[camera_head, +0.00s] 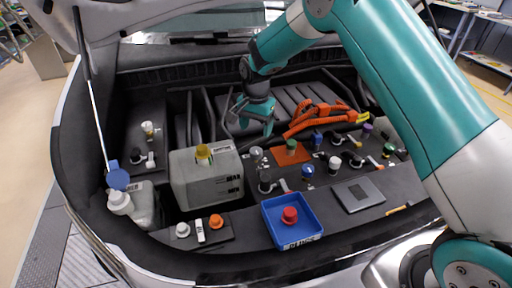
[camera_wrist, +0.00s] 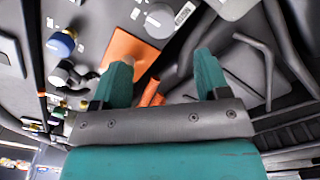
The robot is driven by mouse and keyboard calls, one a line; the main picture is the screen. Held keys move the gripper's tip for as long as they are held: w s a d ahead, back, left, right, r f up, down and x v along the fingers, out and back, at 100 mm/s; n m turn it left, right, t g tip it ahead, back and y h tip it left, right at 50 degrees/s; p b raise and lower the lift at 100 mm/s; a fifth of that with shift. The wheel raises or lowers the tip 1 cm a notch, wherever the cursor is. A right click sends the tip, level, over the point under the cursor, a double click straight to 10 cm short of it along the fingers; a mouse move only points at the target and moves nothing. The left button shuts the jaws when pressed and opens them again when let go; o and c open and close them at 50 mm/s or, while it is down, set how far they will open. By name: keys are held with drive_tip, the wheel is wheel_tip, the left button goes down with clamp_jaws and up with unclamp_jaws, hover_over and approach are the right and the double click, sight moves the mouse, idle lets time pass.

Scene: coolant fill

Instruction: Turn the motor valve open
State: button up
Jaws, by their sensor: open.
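My gripper (camera_head: 252,122) hangs over the back middle of the engine bay, its fingers pointing down. In the wrist view my gripper (camera_wrist: 163,72) is open, with nothing between its fingers. A round grey knob (camera_wrist: 158,20) beside a small white label shows beyond the fingertips, apart from them. A grey knob (camera_head: 256,153) on the dark panel lies in front of my gripper in the head view. I cannot read the labels, so I cannot tell for sure which knob is the motor valve.
A grey tank with a yellow cap (camera_head: 203,152) stands to the left. An orange plate (camera_head: 279,158) with a green cap and thick orange cables (camera_head: 318,118) are to the right. A blue tray (camera_head: 270,232) holding a red cap sits in front. Several other knobs crowd the panel.

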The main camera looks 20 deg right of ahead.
sight(256, 150)
wheel_tip(256, 150, down, 10)
drive_tip(key=shift+r+p, duration=0.25)
drive_tip(key=shift+p, duration=0.65)
drive_tip(key=c, duration=0.9)
